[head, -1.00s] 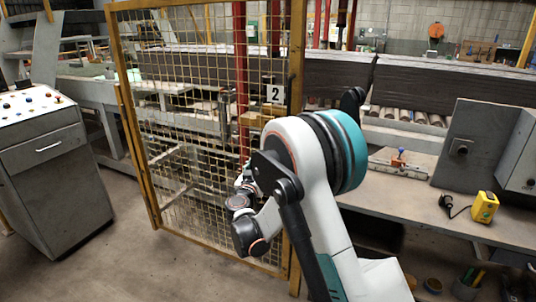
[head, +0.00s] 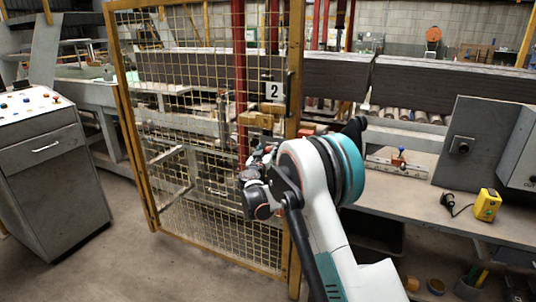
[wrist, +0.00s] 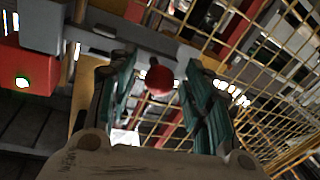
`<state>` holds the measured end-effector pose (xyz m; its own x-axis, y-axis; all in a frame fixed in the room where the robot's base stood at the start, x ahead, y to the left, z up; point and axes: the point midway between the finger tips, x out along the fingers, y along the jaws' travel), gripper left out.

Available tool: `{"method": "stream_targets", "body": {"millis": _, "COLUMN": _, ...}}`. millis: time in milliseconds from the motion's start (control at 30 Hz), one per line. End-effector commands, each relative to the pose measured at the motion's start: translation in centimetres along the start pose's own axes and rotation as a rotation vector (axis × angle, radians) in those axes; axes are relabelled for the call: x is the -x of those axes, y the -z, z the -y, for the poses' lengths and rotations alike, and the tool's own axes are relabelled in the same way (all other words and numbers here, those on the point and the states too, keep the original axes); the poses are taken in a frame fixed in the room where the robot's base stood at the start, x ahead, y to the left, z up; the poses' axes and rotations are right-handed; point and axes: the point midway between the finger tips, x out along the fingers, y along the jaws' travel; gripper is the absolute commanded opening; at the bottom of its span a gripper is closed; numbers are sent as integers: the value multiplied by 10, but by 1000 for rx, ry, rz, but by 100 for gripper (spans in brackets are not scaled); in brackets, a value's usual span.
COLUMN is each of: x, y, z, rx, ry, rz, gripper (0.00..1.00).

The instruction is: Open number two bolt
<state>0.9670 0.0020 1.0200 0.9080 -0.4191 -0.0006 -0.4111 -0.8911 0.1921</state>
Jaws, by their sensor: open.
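The yellow mesh gate (head: 205,100) carries a white plate marked 2 (head: 274,91) near its right post. In the wrist view a round red knob (wrist: 159,79) shows between the fingers of my gripper (wrist: 158,70); I take it to be the bolt's handle. The teal-padded fingers are open, one on each side of the knob, with gaps visible. I cannot tell how far ahead of the fingertips the knob is. In the head view my gripper (head: 264,158) is in front of the gate, below the plate, partly behind my arm. The bolt itself is not clear there.
A grey control cabinet (head: 52,165) stands at left. At right a bench (head: 420,205) holds a grey box (head: 475,140), a yellow device (head: 486,205) and a black plug (head: 447,201). A conveyor runs behind the gate. Floor before the gate is clear.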

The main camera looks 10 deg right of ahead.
Motion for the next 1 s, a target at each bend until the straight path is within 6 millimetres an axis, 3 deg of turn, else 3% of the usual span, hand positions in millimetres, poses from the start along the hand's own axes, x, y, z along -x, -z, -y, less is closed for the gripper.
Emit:
{"method": "stream_targets", "body": {"millis": 367, "x": -7, "y": 1, "z": 0, "rx": 0, "ry": 0, "rz": 0, "gripper": 46}}
{"method": "stream_targets", "body": {"millis": 600, "x": -7, "y": 1, "z": 0, "rx": 0, "ry": 0, "rz": 0, "gripper": 0}}
{"method": "stream_targets", "body": {"millis": 767, "x": -7, "y": 1, "z": 2, "rx": 0, "ry": 1, "rz": 0, "gripper": 0}}
{"method": "stream_targets", "body": {"millis": 1000, "x": -13, "y": 7, "z": 33, "rx": 0, "ry": 2, "rz": -1, "gripper": 0}}
